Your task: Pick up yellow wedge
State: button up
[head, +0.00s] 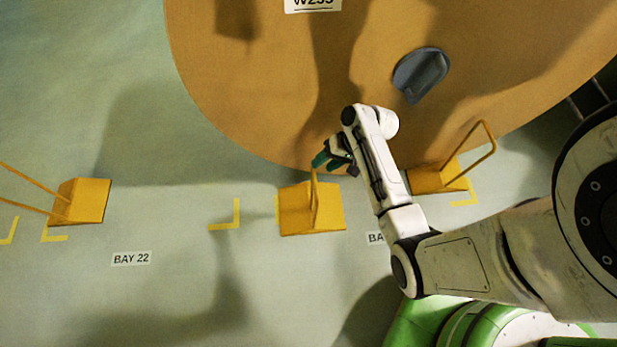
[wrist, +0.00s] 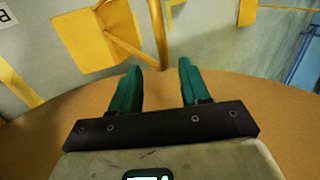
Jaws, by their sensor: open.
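A yellow wedge (head: 328,212) with an upright loop handle sits on the floor in the middle of the head view, by the lower edge of the big brown roll. My gripper (head: 325,160) is just above the top of its handle. In the wrist view, my gripper (wrist: 158,76) has its two teal fingers spread and empty. A yellow wedge (wrist: 75,42) with its handle (wrist: 158,28) lies past the fingertips there. The handle's bend is close to the gap between the fingertips; whether it touches a finger I cannot tell.
The brown roll (head: 240,90) fills the top, with a grey plug (head: 421,74) in its face. Other yellow wedges with handles stand at left (head: 88,200) and right (head: 428,180). Yellow floor marks (head: 235,215) and a BAY 22 label (head: 131,258) lie on the open floor.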

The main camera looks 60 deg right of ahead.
jog(key=b+x, duration=0.2)
jog(key=x, duration=0.5)
jog(key=shift+a, duration=0.25)
jog(key=shift+w, duration=0.15)
grip_shut()
dwell(0.8)
dwell(0.5)
